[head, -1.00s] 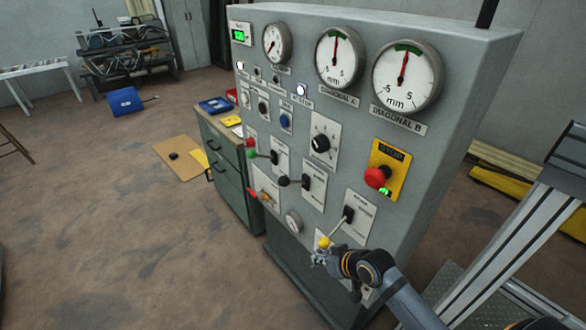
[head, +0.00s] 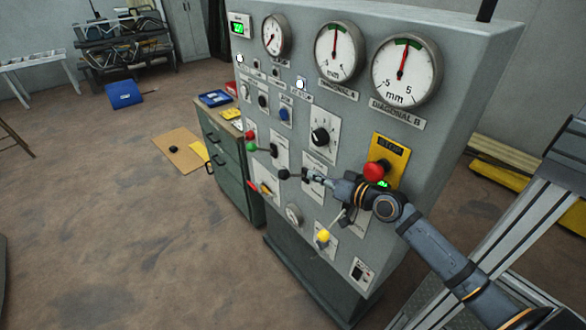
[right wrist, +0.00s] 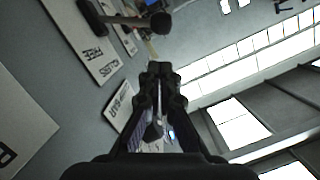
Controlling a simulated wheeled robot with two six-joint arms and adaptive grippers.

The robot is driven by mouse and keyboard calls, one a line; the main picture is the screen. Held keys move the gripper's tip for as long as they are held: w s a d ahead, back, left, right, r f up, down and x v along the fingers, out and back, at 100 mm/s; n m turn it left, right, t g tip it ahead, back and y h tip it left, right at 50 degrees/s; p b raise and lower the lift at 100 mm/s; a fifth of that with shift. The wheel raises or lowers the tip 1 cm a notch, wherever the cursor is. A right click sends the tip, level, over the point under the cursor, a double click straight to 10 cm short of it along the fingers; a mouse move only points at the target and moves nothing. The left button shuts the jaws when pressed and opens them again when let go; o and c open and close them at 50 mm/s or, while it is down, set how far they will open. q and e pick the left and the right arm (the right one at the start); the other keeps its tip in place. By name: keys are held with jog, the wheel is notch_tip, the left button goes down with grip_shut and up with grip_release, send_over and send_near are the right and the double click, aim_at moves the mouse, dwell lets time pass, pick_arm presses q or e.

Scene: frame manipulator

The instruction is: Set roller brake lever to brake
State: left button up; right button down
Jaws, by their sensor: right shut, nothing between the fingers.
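The roller brake lever has a black knob (head: 283,174) at the end of a short rod that points left from its pivot on the grey control panel (head: 440,130). In the right wrist view the lever's black knob (right wrist: 160,22) appears above the fingertips, by a plate (right wrist: 82,40) reading "ROLLERS" and "FREE". My right gripper (head: 312,176) is shut and empty. In the head view its tips overlap the lever's pivot area, to the right of the knob; contact cannot be told. My left gripper is not in view.
A lever with a yellow knob (head: 322,237) sits below my right arm. A red stop button (head: 374,172) on a yellow plate is just above the arm. Open floor (head: 110,240) lies left of the panel.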

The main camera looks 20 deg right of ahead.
aim_at(292, 175)
jog(key=p+x, duration=0.1)
jog(key=x, duration=0.8)
jog(key=shift+a+p, duration=0.25)
jog(key=shift+p, duration=0.05)
jog(key=shift+a+f, duration=0.1)
jog(key=shift+f, duration=0.05)
